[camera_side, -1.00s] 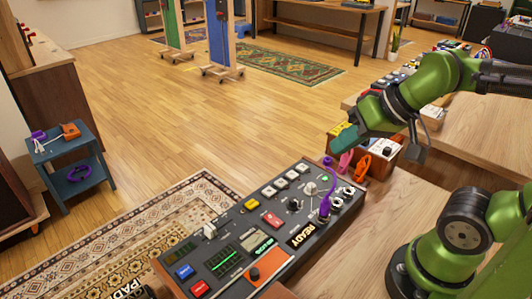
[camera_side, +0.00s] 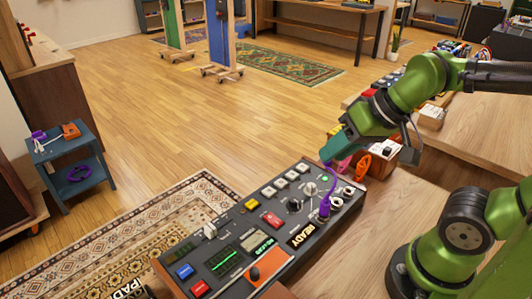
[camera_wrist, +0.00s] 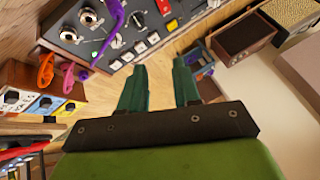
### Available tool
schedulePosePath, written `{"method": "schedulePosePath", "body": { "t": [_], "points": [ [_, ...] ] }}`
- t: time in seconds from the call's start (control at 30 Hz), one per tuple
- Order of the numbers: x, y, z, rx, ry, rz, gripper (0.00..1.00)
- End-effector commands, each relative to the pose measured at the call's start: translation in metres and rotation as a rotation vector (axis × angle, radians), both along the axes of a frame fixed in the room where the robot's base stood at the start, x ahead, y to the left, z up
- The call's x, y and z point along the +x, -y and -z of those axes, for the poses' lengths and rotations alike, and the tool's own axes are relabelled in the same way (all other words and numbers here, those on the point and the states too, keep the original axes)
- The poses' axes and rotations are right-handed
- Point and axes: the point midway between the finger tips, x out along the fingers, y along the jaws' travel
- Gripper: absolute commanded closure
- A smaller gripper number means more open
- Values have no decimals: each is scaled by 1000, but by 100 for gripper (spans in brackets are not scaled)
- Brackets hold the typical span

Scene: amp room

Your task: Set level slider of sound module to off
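The sound module (camera_side: 232,215) is a dark sloped console with wooden sides, a green-lit screen, buttons, knobs and a READY label. It also shows at the top of the wrist view (camera_wrist: 125,42). I cannot read which one is the level slider. My gripper (camera_side: 330,152) is above and behind the module's right end, apart from it. In the wrist view its two teal fingers (camera_wrist: 158,78) are spread with nothing between them.
A purple cable (camera_side: 327,200) stands up from the module's right end. Pink and orange cable holders (camera_side: 362,165) hang on a small box near my gripper. A wooden bench (camera_side: 440,165) lies to the right. A blue side table (camera_side: 70,160) stands far left.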

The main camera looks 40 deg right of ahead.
Motion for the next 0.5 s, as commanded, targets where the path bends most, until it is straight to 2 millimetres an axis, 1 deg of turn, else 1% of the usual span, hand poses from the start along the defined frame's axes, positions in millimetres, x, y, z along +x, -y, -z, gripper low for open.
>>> {"method": "schedulePosePath", "body": {
  "t": [0.03, 0.07, 0.17, 0.27, 0.37, 0.5],
  "points": [
    [8, -8, 2, -7, -29, -35, 60],
    [14, -13, 1, -12, -45, -56, 56],
    [39, -35, -1, -38, -119, -135, 55],
    [64, -61, -1, -72, -195, -208, 55],
    [89, -90, 1, -113, -270, -271, 55],
    [121, -136, 12, -182, -371, -341, 55]
  ]
}}
